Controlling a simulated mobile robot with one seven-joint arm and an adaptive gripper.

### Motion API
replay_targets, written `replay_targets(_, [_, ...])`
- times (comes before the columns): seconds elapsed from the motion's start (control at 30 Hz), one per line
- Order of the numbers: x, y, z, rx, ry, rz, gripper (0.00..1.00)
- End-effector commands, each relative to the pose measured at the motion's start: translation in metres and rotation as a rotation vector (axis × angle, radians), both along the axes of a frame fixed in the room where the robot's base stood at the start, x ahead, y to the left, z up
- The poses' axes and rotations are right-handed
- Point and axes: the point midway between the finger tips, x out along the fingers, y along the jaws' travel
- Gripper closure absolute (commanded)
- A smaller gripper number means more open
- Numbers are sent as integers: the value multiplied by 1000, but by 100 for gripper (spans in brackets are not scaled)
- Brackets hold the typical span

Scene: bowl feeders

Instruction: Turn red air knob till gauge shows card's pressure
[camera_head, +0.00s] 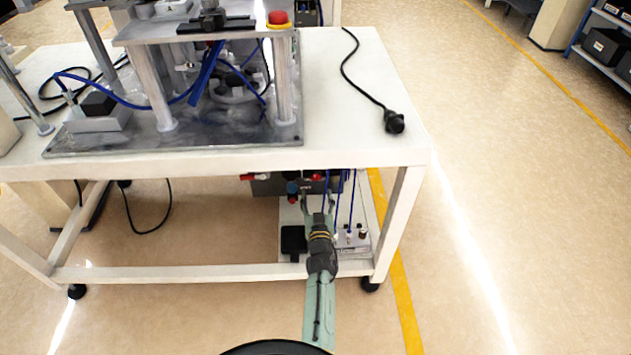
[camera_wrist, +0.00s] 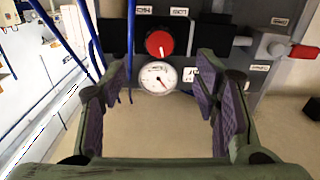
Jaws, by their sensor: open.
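In the wrist view, the red air knob (camera_wrist: 159,44) with a white pointer mark sits on a dark panel. In the head view, my gripper (camera_head: 318,200) is under the table in front of the dark air unit. A small label (camera_wrist: 191,75) is beside the gauge; I cannot tell whether it is the card.
A red-tipped fitting (camera_wrist: 303,51) sticks out at the right of the panel. Blue hoses (camera_wrist: 62,38) hang at the left. The white table (camera_head: 350,158) is above my arm, its right leg (camera_head: 398,225) close by. Open floor lies to the right.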

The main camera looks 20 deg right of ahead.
Motion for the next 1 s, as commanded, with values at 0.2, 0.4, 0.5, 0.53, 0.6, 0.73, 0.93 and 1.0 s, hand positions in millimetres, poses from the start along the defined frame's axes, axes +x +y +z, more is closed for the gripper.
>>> replay_targets(0.2, [36,-8,-6,-4,-2,5,44])
replay_targets(0.4, [60,-16,-3,-2,-1,3,44])
replay_targets(0.5, [69,-19,-2,-2,-1,3,44])
replay_targets(0.53, [71,-20,-2,-2,-1,2,44])
replay_targets(0.6, [75,-20,-1,-1,-1,2,44])
replay_targets(0.73, [78,-22,0,-1,-1,1,44])
replay_targets(0.93, [78,-22,0,0,-1,0,44])
replay_targets(1.0, [78,-22,0,0,-1,0,46])
